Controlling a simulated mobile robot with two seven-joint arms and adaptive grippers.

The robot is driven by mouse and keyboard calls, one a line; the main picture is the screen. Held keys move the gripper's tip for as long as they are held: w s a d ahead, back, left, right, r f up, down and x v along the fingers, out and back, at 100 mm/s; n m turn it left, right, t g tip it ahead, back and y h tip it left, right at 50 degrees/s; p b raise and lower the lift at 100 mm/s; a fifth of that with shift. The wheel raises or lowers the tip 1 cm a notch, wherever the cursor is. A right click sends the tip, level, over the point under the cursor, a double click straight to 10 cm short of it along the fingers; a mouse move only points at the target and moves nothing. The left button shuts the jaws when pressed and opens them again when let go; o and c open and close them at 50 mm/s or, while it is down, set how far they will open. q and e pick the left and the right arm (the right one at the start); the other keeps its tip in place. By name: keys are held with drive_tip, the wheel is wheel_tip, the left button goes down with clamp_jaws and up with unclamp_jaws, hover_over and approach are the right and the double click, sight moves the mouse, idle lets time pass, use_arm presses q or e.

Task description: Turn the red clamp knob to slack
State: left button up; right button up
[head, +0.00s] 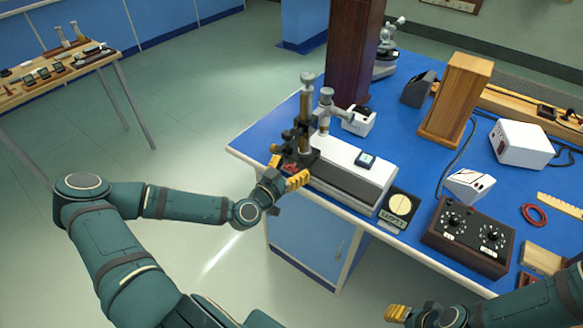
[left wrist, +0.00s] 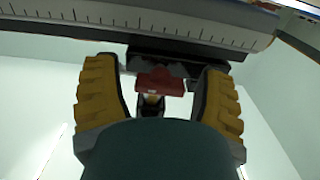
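The red clamp knob (head: 291,167) sits low at the near left end of the white and grey bench instrument (head: 352,170), under a brass and black upright. In the left wrist view the red knob (left wrist: 160,83) is a small wide bar on a dark mount. My left gripper (head: 286,171) has its yellow fingers spread on either side of the knob. The left wrist view shows gaps between the fingers (left wrist: 163,95) and the knob. My right gripper (head: 396,313) shows only in part at the lower edge of the head view; its opening is unclear.
A graduated strip (left wrist: 150,28) crosses above the fingers in the wrist view.

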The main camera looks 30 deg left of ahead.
use_arm(q)
drive_tip(key=c, duration=0.9)
drive_tip(key=shift+n, duration=0.3)
drive_tip(key=n, duration=0.3)
drive_tip(key=shift+n, duration=0.4)
drive_tip(key=n, duration=1.3)
drive_tip(key=shift+n, duration=0.4)
